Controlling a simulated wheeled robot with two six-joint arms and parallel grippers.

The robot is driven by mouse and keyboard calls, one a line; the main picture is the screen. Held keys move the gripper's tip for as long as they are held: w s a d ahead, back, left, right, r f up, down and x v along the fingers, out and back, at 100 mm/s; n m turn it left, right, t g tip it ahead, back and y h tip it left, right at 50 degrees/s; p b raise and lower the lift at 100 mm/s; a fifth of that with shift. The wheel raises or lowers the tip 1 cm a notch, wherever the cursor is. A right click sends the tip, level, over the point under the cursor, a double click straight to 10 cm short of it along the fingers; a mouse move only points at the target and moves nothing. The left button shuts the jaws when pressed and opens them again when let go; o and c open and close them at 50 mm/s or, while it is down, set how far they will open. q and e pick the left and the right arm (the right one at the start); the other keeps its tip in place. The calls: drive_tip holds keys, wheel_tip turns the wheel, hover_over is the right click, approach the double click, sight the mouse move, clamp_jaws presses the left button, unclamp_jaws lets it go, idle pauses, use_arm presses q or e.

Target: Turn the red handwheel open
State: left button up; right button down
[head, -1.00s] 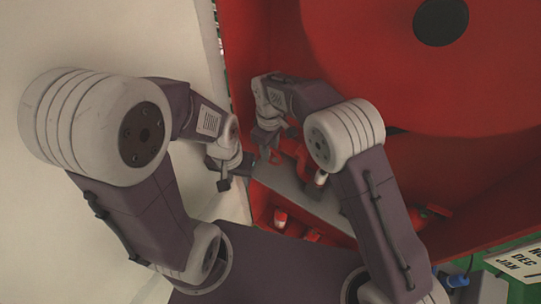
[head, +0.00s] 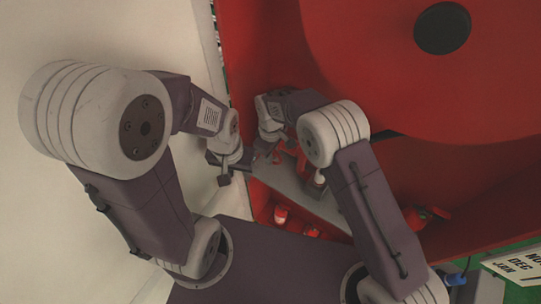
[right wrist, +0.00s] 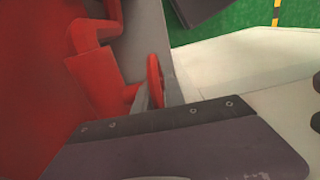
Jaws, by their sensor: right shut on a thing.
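The red handwheel (right wrist: 154,82) shows nearly edge-on in the right wrist view, on a red pipe fitting (right wrist: 112,80). My right gripper (head: 266,146) is at the handwheel in the head view, where it and its wrist largely hide the wheel. In the right wrist view, one dark finger is large below the wheel and the other shows at the top edge. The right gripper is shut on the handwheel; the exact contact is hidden. My left gripper (head: 236,168) is open and empty, left of the right gripper and slightly lower, outside the cabinet edge.
A red cabinet (head: 262,45) holds a large red reel disc (head: 370,60) behind my right arm. A grey shelf-like strip (head: 310,200) runs below the pipe, with small red fittings (head: 281,214) beneath. A pale wall (head: 120,30) lies left.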

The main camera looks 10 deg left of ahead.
drive_tip(key=shift+f+y+b, duration=0.15)
drive_tip(key=shift+y+b, duration=0.15)
drive_tip(key=shift+b, duration=0.2)
drive_tip(key=t+y+b, duration=0.1)
drive_tip(key=y+b, duration=0.1)
drive_tip(key=b, duration=0.7)
drive_tip(key=t+y+b, duration=0.1)
drive_tip(key=y+b, duration=0.2)
drive_tip(key=b, duration=0.7)
drive_tip(key=shift+w+a+f+y, duration=0.1)
drive_tip(key=shift+a+y, duration=0.05)
drive_tip(key=shift+y, duration=0.15)
drive_tip(key=shift+r+b, duration=0.2)
drive_tip(key=shift+b, duration=0.45)
drive_tip(key=shift+r+y, duration=0.15)
drive_tip(key=shift+y, duration=0.15)
drive_tip(key=c, duration=1.4)
unclamp_jaws()
